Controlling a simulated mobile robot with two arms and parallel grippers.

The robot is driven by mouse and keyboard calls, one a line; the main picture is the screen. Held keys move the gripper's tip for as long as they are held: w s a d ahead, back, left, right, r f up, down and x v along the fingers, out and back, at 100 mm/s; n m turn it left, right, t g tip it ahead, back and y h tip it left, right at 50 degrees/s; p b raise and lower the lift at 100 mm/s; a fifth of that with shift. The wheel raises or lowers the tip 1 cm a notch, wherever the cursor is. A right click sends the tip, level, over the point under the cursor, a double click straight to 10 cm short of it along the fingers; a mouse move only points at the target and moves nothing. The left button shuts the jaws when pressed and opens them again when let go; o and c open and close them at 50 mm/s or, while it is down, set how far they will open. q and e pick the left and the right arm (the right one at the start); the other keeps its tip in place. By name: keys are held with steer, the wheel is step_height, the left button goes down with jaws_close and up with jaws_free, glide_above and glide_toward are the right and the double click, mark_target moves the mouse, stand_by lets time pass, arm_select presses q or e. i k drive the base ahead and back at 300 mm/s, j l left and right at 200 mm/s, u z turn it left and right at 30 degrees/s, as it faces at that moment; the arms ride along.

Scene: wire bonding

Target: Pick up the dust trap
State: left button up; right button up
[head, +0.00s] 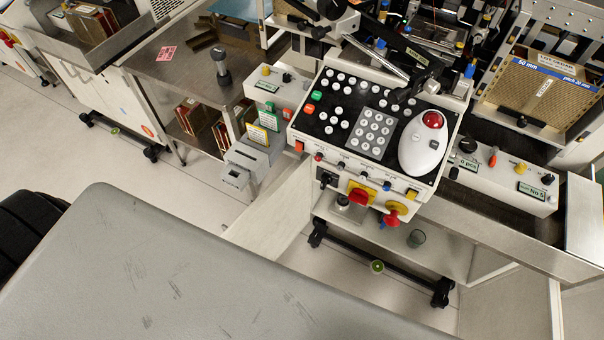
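I cannot tell for certain which object is the dust trap. A black-and-grey upright knobbed item (221,66) stands on the steel side table. Neither of my grippers shows in the head view, so their state is hidden.
The control panel (345,118) carries buttons, a keypad and a white trackball (425,142). Red-and-yellow switches (358,195) stick out from its front. A steel table (185,75) stands at left. A black castor bar (380,268) lies low. Light floor (120,165) is open at left.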

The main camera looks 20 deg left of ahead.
mark_target(342, 201)
steer(key=u, duration=0.25)
steer(key=i+z, duration=0.15)
steer(key=z, duration=0.3)
steer(key=i+z, duration=0.15)
steer(key=z, duration=0.3)
steer(key=i+z, duration=0.15)
steer(key=z, duration=0.3)
